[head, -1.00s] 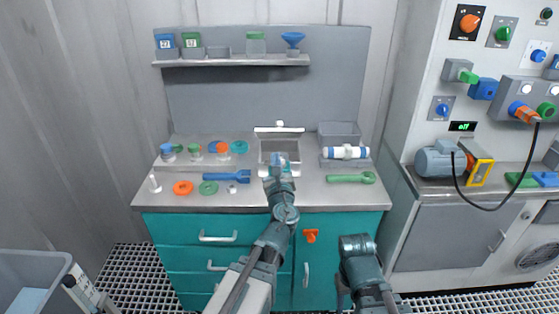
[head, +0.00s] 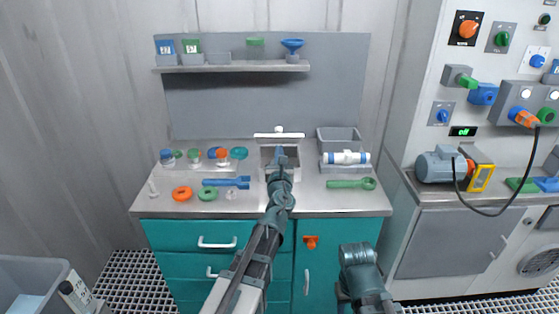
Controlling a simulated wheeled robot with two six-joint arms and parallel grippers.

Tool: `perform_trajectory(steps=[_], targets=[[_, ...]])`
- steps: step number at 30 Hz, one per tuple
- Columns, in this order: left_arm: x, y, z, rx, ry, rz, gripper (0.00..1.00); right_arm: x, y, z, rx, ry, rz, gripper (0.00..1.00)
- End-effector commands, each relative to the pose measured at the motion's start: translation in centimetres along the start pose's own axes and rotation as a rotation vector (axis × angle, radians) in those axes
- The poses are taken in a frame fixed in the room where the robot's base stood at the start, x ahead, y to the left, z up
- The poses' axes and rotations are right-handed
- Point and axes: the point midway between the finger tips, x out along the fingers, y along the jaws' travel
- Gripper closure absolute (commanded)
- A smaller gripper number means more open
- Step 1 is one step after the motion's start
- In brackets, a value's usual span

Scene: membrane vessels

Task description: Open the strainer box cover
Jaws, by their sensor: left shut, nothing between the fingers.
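The strainer box (head: 268,158) is a grey box at the back middle of the steel counter. Its cover (head: 262,135) shows as a thin white strip with a small round knob (head: 279,129) along the top of the box. I cannot tell whether the cover is fully seated. My left gripper (head: 281,153) is shut and empty, in front of the box and below the cover in the picture. It hides part of the box, and I cannot tell whether it touches. Only a link of my right arm shows at the lower right; its gripper is not visible.
A shelf (head: 232,67) hangs above.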

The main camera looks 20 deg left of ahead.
Motion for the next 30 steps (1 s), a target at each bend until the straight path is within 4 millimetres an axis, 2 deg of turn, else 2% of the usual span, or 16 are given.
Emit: perform_trajectory(steps=[1, 6, 20, 25, 30], targets=[[1.2, -0.1, 0.1, 0.0, 0.0, 0.001, 1.0, -0.2, 0.0, 0.0, 0.0, 0.0, 0.0, 0.5], [2.6, -0.1, 0.0, 0.0, 0.0, 0.0, 1.0, -0.3, 0.0, 0.0, 0.0, 0.0, 0.0, 0.5], [2.7, 0.0, 0.2, -0.001, 0.007, 0.001, 1.0, -0.7, 0.1, 0.0, 0.0, 0.0, 0.0, 0.5], [3.1, 0.1, 1.0, -0.001, 0.041, 0.006, 1.0, -2.2, 0.2, 0.1, 0.0, 0.0, 0.0, 0.5], [3.8, 0.1, 2.0, -0.002, 0.101, 0.006, 1.0, -4.6, 0.4, 0.3, 0.0, 0.0, 0.0, 0.5]])
